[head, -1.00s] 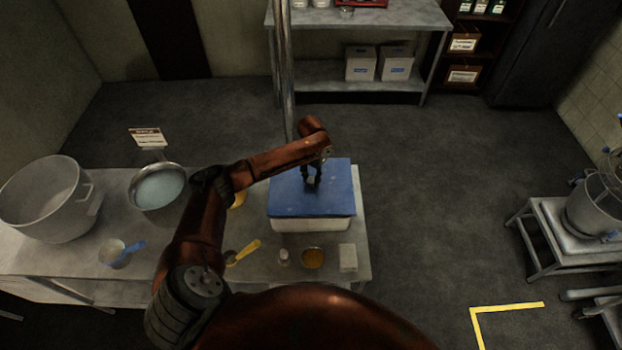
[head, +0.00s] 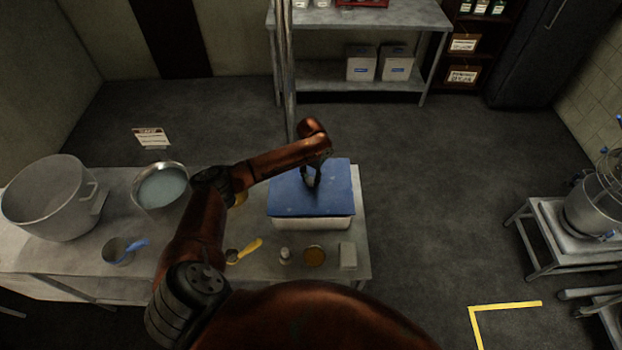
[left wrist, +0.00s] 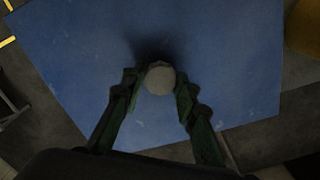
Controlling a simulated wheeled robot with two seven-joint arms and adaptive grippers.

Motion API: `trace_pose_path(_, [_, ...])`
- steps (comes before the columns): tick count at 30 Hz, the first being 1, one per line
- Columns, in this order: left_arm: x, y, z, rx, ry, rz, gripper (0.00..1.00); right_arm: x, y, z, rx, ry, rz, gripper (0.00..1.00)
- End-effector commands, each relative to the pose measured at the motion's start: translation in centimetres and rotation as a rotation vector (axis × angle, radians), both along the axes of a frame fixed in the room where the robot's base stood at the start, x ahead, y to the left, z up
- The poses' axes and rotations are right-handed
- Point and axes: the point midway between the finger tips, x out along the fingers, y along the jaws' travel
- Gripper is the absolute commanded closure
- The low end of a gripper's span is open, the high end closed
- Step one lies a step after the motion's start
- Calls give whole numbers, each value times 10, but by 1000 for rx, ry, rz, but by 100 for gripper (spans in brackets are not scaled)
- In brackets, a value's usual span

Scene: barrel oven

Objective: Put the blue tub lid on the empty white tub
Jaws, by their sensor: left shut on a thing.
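The blue tub lid (head: 332,200) lies over the top of the white tub (head: 312,223) at the right end of the steel table. The lid hides the tub's inside, and I cannot tell whether it is fully seated. My left gripper (head: 311,183) points down at the middle of the lid. In the left wrist view the gripper (left wrist: 158,85) is shut on the lid's round pale knob (left wrist: 160,78), with the blue lid (left wrist: 80,60) filling most of the picture. My right gripper is not in view.
On the table (head: 85,255) stand a large pot (head: 48,200), a pan of pale liquid (head: 160,188), a small pot with a blue handle (head: 117,250), a yellow-handled scoop (head: 245,250), a small shaker (head: 285,256), an amber bowl (head: 314,256) and a white block (head: 347,256).

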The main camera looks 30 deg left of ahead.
Motion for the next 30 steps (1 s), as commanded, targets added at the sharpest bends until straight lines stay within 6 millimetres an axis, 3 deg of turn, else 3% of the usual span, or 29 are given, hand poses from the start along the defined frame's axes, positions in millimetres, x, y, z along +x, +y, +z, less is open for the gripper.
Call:
trace_pose_path(29, [1, 0, -9, 0, -1, 0, 100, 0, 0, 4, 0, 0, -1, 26])
trace_pose_path(30, [1, 0, -9, 0, -1, 0, 70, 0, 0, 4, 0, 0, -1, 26])
